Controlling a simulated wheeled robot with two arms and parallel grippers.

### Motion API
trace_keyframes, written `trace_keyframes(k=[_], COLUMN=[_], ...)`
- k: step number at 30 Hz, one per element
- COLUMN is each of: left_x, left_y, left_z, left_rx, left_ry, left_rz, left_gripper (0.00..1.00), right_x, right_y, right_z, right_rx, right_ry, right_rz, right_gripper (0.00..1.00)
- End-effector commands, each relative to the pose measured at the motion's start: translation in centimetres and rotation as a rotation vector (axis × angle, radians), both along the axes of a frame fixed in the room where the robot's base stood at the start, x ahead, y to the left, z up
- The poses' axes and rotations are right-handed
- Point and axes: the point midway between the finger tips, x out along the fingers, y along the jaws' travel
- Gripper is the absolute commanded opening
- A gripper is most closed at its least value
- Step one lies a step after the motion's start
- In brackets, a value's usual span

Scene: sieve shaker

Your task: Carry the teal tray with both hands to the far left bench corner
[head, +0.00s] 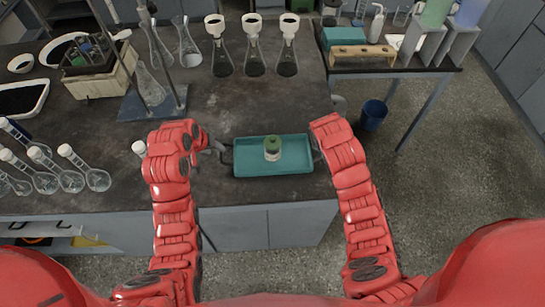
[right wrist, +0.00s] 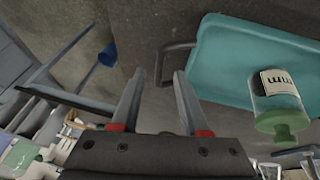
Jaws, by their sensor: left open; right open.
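The teal tray (head: 240,165) lies flat on the dark bench top (head: 222,112) near its front right part. A jar with a green lid (head: 272,148) stands on it. In the head view my left gripper (head: 218,149) is open at the tray's left handle, partly hidden by my arm. My right gripper is mostly hidden by its arm there. In the right wrist view my right gripper (right wrist: 158,74) is open, with the dark right handle (right wrist: 161,65) in line between its fingertips. The tray (right wrist: 225,55) and jar (right wrist: 278,95) also show there. I cannot tell whether either gripper touches a handle.
Several flasks with funnels (head: 254,60) stand behind the tray. A blue bin (head: 373,115) stands on the floor at right.

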Motion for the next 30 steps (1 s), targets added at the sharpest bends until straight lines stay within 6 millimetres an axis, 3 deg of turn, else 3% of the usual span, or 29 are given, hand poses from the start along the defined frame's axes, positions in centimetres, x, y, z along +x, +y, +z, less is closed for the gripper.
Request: trace_keyframes(k=[7,16,30], left_x=[0.0,0.0,0.0], left_y=[0.0,0.0,0.0], left_z=[0.0,0.0,0.0], left_rx=[0.000,0.000,0.000], left_ry=[0.000,0.000,0.000], left_rz=[0.000,0.000,0.000], left_gripper=[0.45,0.45,0.45], right_x=[-2.0,-2.7,-3.0], right_y=[0.8,1.1,1.2], right_z=[5.0,6.5,6.7], right_rx=[0.000,-0.004,-0.002], right_ry=[-0.005,-0.003,0.002], right_rz=[-0.002,0.000,-0.001], right_gripper=[0.45,0.45,0.45])
